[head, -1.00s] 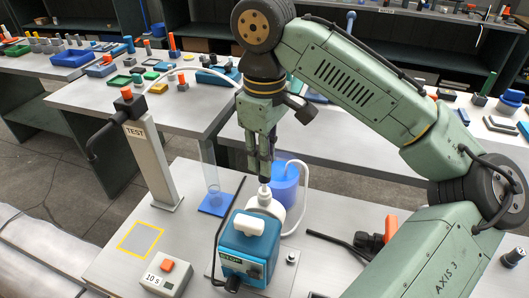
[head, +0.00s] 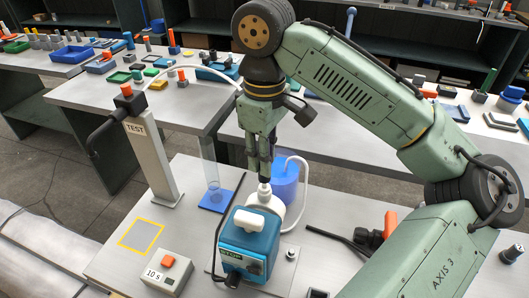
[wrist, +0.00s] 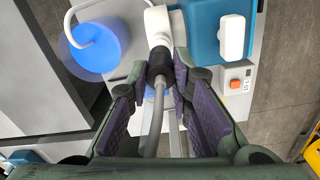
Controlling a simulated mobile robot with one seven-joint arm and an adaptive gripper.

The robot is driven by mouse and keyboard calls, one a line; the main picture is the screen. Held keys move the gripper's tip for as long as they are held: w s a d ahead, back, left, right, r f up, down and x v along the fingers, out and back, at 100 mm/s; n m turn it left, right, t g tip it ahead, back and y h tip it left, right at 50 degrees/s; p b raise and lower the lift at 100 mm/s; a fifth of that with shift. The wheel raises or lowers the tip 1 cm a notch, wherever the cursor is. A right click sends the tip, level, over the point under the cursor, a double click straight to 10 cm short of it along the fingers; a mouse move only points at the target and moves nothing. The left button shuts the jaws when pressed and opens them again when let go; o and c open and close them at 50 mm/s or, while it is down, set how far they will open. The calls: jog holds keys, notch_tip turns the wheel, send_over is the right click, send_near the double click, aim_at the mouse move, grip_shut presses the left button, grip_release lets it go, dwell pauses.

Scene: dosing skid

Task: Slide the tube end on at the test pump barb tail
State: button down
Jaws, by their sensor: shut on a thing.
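My gripper (head: 264,178) points down, just above the white barb tail (head: 264,189) on the white head of the blue pump (head: 248,241). In the wrist view my gripper (wrist: 165,72) is shut on a black tube end (wrist: 158,65). A grey tube (wrist: 151,120) runs back from it between my fingers. The tube end lines up with the white pump fitting (wrist: 158,22) and appears to meet it. Whether it is on the barb, and how far, I cannot tell.
A blue vessel (head: 285,183) with a white hose stands behind the pump. The TEST post (head: 151,160), a clear cylinder (head: 210,165) on a blue base and a 10 s button box (head: 166,274) stand left. A yellow-outlined square (head: 142,235) is empty.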

jog(key=shift+f+b, duration=0.35)
jog(key=shift+f, duration=0.85)
jog(key=c, duration=1.4)
grip_release()
jog(key=shift+o, duration=0.2)
jog(key=shift+r, duration=0.15)
notch_tip(320, 180, up, 12)
jog(key=shift+f, duration=0.1)
jog(key=shift+s, duration=0.1)
